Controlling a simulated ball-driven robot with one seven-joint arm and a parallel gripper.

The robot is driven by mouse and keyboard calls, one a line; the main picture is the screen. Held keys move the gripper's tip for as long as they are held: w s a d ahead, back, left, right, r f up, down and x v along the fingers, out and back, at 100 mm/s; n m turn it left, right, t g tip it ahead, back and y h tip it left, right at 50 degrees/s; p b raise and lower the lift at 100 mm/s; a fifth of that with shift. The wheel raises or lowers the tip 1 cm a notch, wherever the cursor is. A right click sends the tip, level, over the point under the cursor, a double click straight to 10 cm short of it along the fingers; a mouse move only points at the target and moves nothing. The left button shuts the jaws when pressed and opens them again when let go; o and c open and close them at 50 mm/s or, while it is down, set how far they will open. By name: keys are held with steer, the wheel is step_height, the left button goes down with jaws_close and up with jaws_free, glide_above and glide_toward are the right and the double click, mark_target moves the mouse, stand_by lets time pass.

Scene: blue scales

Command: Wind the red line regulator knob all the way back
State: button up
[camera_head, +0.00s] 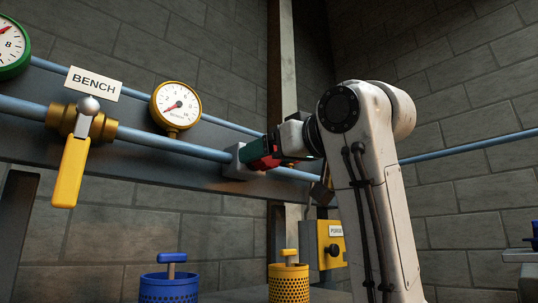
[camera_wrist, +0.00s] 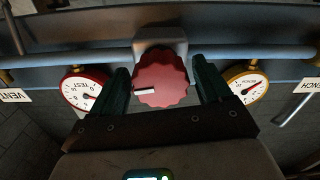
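The red scalloped regulator knob (camera_wrist: 165,75) sits on a grey block (camera_wrist: 160,38) on the blue pipe. A white mark on its face points left in the wrist view. My gripper (camera_wrist: 162,72) has its dark green fingers on either side of the knob, with thin gaps at the fingertips, so it looks open around the knob. In the head view the knob (camera_head: 263,163) is largely hidden behind my gripper (camera_head: 262,152).
A yellow lever valve (camera_head: 70,170) hangs at left. Below stand a blue canister (camera_head: 168,289), a yellow canister (camera_head: 288,284) and a yellow PURGE box (camera_head: 331,245).

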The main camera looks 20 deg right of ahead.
steer(key=shift+o, duration=0.6)
steer(key=b+v, duration=0.4)
steer(key=v, duration=0.6)
steer(key=shift+s+d, duration=0.15)
steer(key=shift+s, duration=0.25)
steer(key=shift+r, duration=0.1)
